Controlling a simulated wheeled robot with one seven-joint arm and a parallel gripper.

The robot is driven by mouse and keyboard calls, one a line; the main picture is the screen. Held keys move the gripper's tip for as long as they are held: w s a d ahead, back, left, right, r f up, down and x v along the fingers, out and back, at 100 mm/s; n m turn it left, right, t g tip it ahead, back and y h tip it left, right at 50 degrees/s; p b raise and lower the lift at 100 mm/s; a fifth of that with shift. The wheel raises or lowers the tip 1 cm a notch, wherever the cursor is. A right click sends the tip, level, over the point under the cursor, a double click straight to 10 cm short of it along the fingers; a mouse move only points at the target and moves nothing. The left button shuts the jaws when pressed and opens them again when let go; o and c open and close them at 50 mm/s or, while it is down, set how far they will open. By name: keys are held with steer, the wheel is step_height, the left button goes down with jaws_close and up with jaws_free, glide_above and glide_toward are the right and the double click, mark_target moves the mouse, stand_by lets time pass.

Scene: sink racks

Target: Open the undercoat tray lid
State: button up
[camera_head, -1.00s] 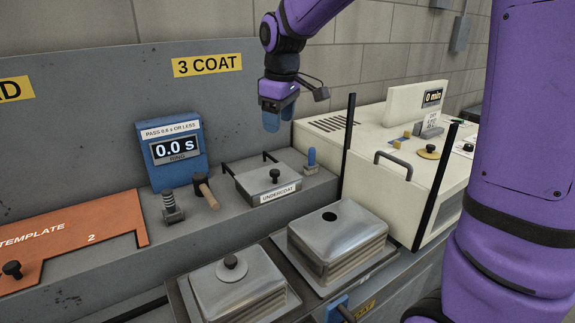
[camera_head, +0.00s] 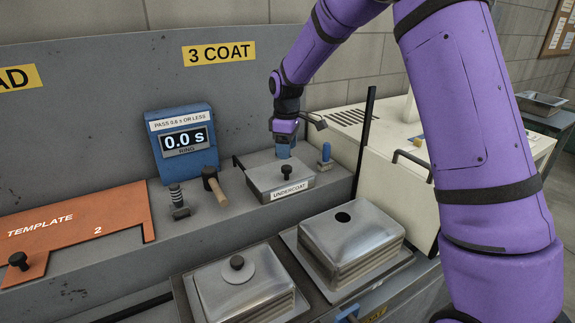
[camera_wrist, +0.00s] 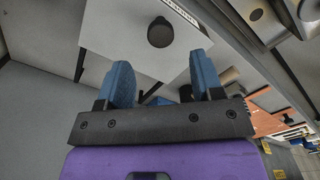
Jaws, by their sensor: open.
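The undercoat tray (camera_head: 300,193) is a grey box with a white "UNDERCOAT" label, on the grey ledge. Its lid (camera_head: 268,178) lies flat on top, with a black knob (camera_head: 287,172) in the middle. My gripper (camera_head: 284,150) is over the back edge of the lid, behind the knob. In the wrist view the lid knob (camera_wrist: 161,32) shows beyond the blue fingertips of my gripper (camera_wrist: 162,68). The fingers are apart with nothing held between them. Whether the fingers touch the lid cannot be told.
A wooden-handled tool (camera_head: 215,187) and a spring post (camera_head: 178,200) stand left of the tray. A blue-capped peg (camera_head: 326,155) and a black upright post (camera_head: 364,140) stand to its right. Two metal covers (camera_head: 352,237) are in front, below the ledge.

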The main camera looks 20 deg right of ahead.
mark_target(287, 167)
step_height(287, 167, down, 6)
steer(key=shift+f, duration=0.1)
stand_by(0.4)
